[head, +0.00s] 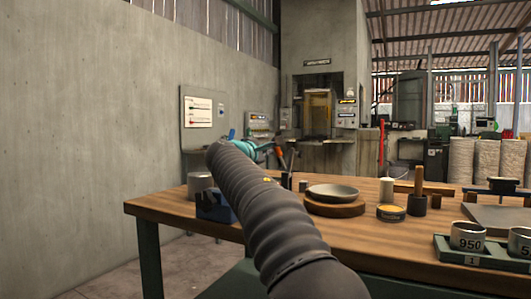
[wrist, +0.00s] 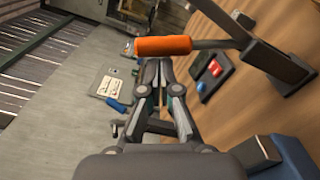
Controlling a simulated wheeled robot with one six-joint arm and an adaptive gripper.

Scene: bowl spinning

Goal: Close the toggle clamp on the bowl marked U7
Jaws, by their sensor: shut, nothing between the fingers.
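In the wrist view, the toggle clamp's orange handle (wrist: 162,46) lies across the picture just beyond my fingertips. Its metal lever runs right to a dark bracket (wrist: 285,70). My gripper (wrist: 161,66) is shut and empty, with its tips close to the handle; I cannot tell whether they touch it. Part of a blue block (wrist: 297,155) shows at lower right. In the head view, a blue block (head: 213,206) is partly hidden by my arm. A shallow bowl (head: 333,192) sits on a round wooden board. I see no U7 mark.
The wooden table (head: 170,208) also holds a yellow-labelled tin (head: 390,212), a wooden-handled tool (head: 418,185) and a green tray (head: 480,255) with grey cups. In the wrist view, a dark tray (wrist: 209,77) holds red and blue pieces. A concrete wall stands at left.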

